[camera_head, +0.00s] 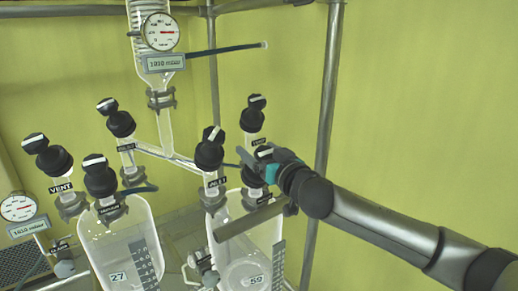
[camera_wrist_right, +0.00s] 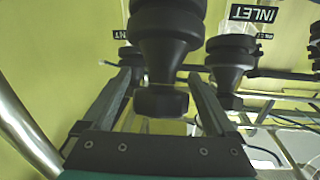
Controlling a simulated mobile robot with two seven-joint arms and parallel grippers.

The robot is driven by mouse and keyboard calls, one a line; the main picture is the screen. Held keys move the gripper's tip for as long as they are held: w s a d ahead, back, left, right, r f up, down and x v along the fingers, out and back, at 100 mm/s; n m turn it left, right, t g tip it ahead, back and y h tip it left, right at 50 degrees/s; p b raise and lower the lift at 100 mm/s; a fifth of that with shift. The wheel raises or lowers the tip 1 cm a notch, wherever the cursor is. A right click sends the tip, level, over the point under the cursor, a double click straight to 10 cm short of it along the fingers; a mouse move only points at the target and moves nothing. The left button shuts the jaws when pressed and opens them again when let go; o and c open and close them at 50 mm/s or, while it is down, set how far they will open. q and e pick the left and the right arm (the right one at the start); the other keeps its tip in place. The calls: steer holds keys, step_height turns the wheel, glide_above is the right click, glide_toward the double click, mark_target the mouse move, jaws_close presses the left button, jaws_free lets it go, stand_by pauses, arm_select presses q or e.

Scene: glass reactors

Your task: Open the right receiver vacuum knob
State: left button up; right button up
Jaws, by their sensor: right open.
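The right receiver (camera_head: 262,235) is a clear glass vessel marked 59. A black knob with a white mark (camera_head: 264,151) sits above it, partly hidden by my right gripper (camera_head: 256,157); its label is not readable. In the right wrist view a black valve body (camera_wrist_right: 166,35) narrows to a small faceted handle (camera_wrist_right: 160,101). This handle is between the two fingers of my right gripper (camera_wrist_right: 163,78), with gaps visible on both sides. The gripper is open around it. My left gripper is not in view.
A black INLET knob (camera_head: 209,152) stands close left of my gripper, and another black knob (camera_head: 253,114) behind it. A left receiver (camera_head: 122,245) marked 27 has several similar knobs. A metal post (camera_head: 328,90) rises behind my right arm. Pressure gauges (camera_head: 160,32) show 1010 mbar.

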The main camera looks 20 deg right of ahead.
steer(key=shift+w, duration=0.1)
steer(key=shift+c, duration=0.4)
steer(key=c, duration=1.3)
steer(key=shift+n+y, duration=0.4)
